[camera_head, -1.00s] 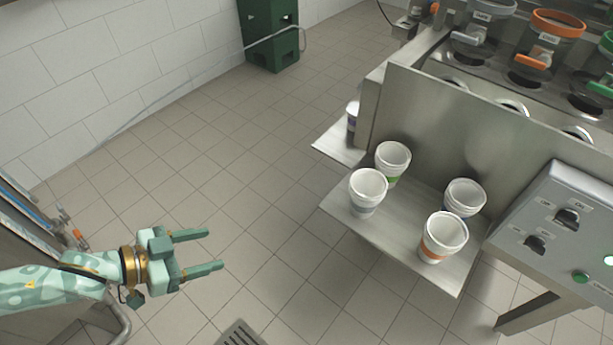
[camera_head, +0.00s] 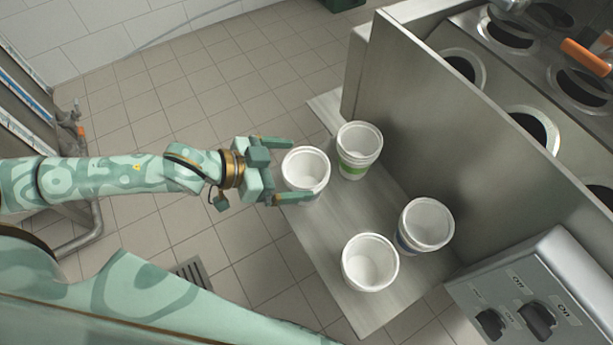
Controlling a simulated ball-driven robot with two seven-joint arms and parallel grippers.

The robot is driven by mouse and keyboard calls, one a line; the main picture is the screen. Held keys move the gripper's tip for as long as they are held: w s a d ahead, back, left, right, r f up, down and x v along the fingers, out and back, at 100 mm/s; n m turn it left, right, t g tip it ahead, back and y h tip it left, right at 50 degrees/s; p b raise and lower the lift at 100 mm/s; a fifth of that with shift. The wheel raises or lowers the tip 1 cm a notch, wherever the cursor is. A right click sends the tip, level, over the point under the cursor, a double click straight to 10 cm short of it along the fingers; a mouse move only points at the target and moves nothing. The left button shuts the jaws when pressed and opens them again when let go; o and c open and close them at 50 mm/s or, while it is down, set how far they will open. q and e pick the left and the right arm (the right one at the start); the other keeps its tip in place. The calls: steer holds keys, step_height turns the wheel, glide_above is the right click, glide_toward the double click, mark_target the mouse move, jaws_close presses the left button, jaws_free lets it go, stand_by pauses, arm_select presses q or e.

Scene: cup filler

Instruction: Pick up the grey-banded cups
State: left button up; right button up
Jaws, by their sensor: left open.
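A white cup (camera_head: 306,168) stands upright at the left edge of the metal shelf. Its band is mostly hidden now; it looked grey in the earlier view. My left gripper (camera_head: 284,170) is open at this cup, with one finger on its far side and one on its near side. I cannot tell whether the fingers touch it. A green-banded cup (camera_head: 359,150) stands close behind it to the right. A blue-banded cup (camera_head: 425,225) stands at the right of the shelf. Another white cup (camera_head: 370,262) stands nearest, its band hidden. My right gripper is not in view.
The metal shelf (camera_head: 340,225) is bare between the cups. A steel panel (camera_head: 470,150) rises along its right side. A grey control box (camera_head: 545,300) with knobs is at lower right. Open tiled floor lies left of the shelf.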

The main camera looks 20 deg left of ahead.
mark_target(306, 170)
arm_select(q)
steer(key=b+x, duration=0.1)
steer(key=x, duration=0.1)
steer(key=b+x, duration=0.1)
steer(key=x, duration=0.1)
steer(key=shift+f, duration=0.4)
steer(key=shift+d, duration=0.1)
steer(key=shift+s+r, duration=0.1)
steer(key=shift+r, duration=0.05)
steer(key=c, duration=0.8)
steer(key=shift+c, duration=0.2)
